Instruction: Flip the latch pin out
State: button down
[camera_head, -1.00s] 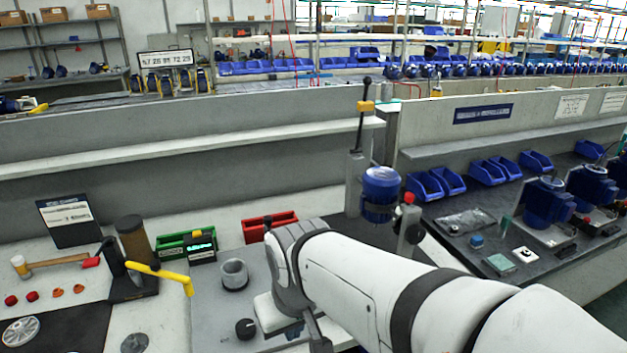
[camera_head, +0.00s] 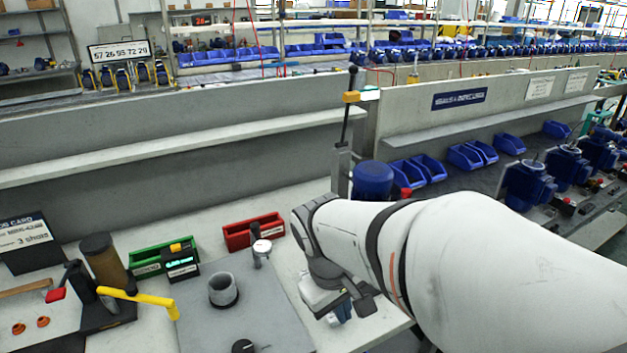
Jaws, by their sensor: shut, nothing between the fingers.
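My white arm crosses the right of the view. My gripper (camera_head: 342,312) points down at its end, above the light bench beside the grey plate's right edge; its fingers are mostly hidden by the wrist, and it appears shut and empty. No part shows clearly as the latch pin. A red knob (camera_head: 405,192) sits beside a blue motor (camera_head: 372,181) behind my arm; whatever is below the knob is hidden. A tall lever (camera_head: 348,115) with a yellow collar stands behind the motor. My gripper is in front of these and apart from them.
A grey plate (camera_head: 262,310) carries a grey cup (camera_head: 223,290) and a black knob (camera_head: 243,347). A green bin (camera_head: 150,265), a red bin (camera_head: 238,237) and a small gauge-topped post (camera_head: 261,252) stand behind. A yellow handle (camera_head: 140,297) juts out at left.

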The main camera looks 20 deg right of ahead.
aim_at(406, 195)
jog(key=w+d+f+n+g+h, duration=0.2)
jog(key=d+n+g+h, duration=0.3)
jog(key=d, duration=0.4)
jog(key=w+d+f+n+t+h+b, duration=0.1)
jog(key=w+d+n+t+h, duration=0.1)
jog(key=w+n+h, duration=0.4)
jog(key=w+d+f+n+t+h+b, duration=0.1)
jog(key=w+d+n+t+h, duration=0.2)
jog(key=w+n+h, duration=0.3)
jog(key=w+t+h, duration=0.1)
jog(key=w, duration=0.4)
jog(key=shift+w+f+t, duration=0.15)
jog(key=shift+f+t, duration=0.1)
jog(key=shift+t, duration=0.15)
jog(key=shift+d, duration=0.15)
jog(key=d+r+p, duration=0.3)
jog(key=d+r, duration=0.3)
jog(key=d, duration=0.3)
jog(key=shift+w+d+r, duration=0.2)
jog(key=shift+w+d, duration=0.1)
jog(key=shift+w, duration=0.1)
